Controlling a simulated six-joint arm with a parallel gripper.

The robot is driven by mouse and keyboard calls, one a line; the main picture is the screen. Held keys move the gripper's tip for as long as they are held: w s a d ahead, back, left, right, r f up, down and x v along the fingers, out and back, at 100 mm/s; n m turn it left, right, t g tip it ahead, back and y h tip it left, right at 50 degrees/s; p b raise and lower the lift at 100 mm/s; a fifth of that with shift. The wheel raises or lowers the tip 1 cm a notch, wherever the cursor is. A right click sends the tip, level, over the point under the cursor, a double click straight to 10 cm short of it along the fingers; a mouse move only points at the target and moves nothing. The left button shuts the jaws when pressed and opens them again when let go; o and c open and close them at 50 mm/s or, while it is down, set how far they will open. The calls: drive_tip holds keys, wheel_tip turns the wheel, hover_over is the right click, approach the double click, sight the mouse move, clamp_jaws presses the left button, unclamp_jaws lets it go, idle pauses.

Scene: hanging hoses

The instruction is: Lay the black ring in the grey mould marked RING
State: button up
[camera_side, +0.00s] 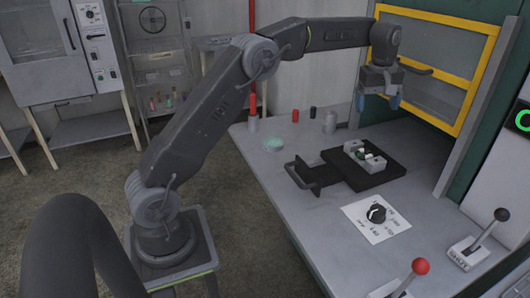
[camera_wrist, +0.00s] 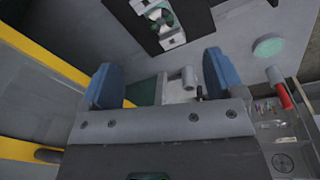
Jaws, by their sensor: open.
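My gripper (camera_side: 377,98) hangs open and empty above the back right of the grey table, with blue fingers; in the wrist view its fingers (camera_wrist: 161,80) stand wide apart with nothing between them. A small grey two-part block (camera_side: 365,155) with something green and white in its gap sits on a black plate. It also shows at the top of the wrist view (camera_wrist: 165,25). I cannot read the word RING on it or tell whether it is the mould. No clear black ring shows. A round black knob-like piece (camera_side: 376,213) lies on a white printed card, front right of the plate.
The black plate (camera_side: 385,168) has a handle on its left. A pale green disc (camera_side: 273,143) and several small cylinders (camera_side: 330,122) stand at the back left. A yellow-framed panel (camera_side: 452,65) rises close right of my gripper. A red-knobbed lever (camera_side: 420,266) is in front.

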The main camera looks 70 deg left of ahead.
drive_tip(key=s+d+r+m+t, duration=0.1)
drive_tip(key=s+d+r+m, duration=0.25)
drive_tip(key=s, duration=0.45)
drive_tip(key=s+d+r+m+t, duration=0.1)
drive_tip(key=s+d+r+m, duration=0.3)
drive_tip(key=s, duration=0.5)
drive_tip(key=s+d+f+m+t, duration=0.1)
drive_tip(key=s+f+m, duration=0.2)
drive_tip(key=s, duration=0.7)
drive_tip(key=s+d+f+m+t, duration=0.1)
drive_tip(key=s+f+m, duration=0.2)
drive_tip(key=s, duration=0.7)
drive_tip(key=shift+d+f, duration=0.4)
drive_tip(key=shift+f, duration=0.25)
drive_tip(key=shift+w, duration=0.1)
drive_tip(key=shift+c, duration=0.4)
